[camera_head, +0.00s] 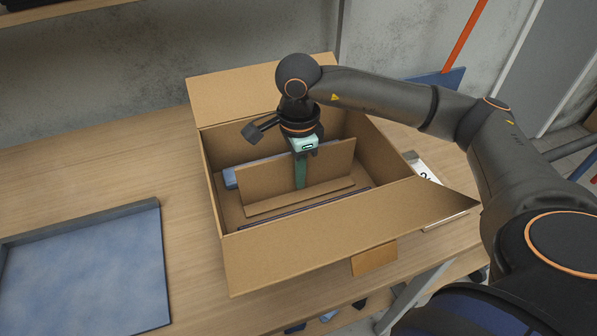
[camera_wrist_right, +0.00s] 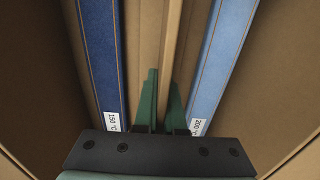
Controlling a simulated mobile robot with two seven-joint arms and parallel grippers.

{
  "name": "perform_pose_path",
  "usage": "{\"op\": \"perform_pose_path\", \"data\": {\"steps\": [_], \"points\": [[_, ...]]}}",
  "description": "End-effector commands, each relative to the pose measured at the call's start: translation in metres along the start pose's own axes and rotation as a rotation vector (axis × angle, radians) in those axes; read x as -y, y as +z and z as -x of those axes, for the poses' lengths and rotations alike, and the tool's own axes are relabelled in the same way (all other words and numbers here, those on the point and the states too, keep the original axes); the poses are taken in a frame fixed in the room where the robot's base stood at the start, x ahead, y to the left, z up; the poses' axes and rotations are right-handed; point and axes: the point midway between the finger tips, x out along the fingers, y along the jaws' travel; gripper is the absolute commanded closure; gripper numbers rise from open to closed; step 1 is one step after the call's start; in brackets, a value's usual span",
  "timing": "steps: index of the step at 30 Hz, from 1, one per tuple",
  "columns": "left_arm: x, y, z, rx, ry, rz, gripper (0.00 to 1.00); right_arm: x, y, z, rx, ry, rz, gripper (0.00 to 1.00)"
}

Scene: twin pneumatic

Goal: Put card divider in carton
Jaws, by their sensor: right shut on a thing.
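The open cardboard carton (camera_head: 320,262) stands on the wooden table with its flaps folded out. My right gripper (camera_head: 300,180) reaches down inside it, with its green fingers shut on the brown card divider (camera_head: 335,163). The divider stands upright inside the carton, with a strip along its foot. In the right wrist view, the divider (camera_wrist_right: 172,30) runs between the green fingers (camera_wrist_right: 162,100). A dark blue panel labelled 150 °C (camera_wrist_right: 102,60) is on its left and a lighter blue panel labelled 200 °C (camera_wrist_right: 217,60) on its right, both apart from the fingers. I cannot tell whether the divider touches the carton floor.
A blue-lined tray (camera_head: 85,275) lies on the table at the left, apart from the carton. A white number card (camera_head: 424,171) lies by the carton's right side, partly hidden. The wooden table (camera_head: 110,180) is clear between wall and tray.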

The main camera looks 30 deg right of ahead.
Motion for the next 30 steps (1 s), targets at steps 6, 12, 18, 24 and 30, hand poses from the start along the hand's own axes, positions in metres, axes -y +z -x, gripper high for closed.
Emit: {"op": "perform_pose_path", "data": {"steps": [6,12,18,24,30], "points": [[-0.001,0.004,-0.001,0.007,0.003,0.000,0.50,0.000,0.000,-0.003,0.000,0.000,0.000,0.86],[-0.002,0.003,-0.001,0.004,0.004,0.000,0.50,0.000,0.000,-0.003,0.000,0.001,0.000,0.64],[-0.002,0.002,-0.001,0.003,0.005,0.000,0.50,0.000,0.000,-0.003,0.000,0.001,0.000,0.63],[-0.001,-0.002,0.001,-0.004,0.003,-0.001,0.50,0.001,0.001,0.007,0.001,-0.002,0.000,0.63],[-0.001,-0.001,0.001,-0.001,0.001,-0.001,0.50,0.001,0.001,0.047,0.003,-0.005,0.002,0.63]]}}
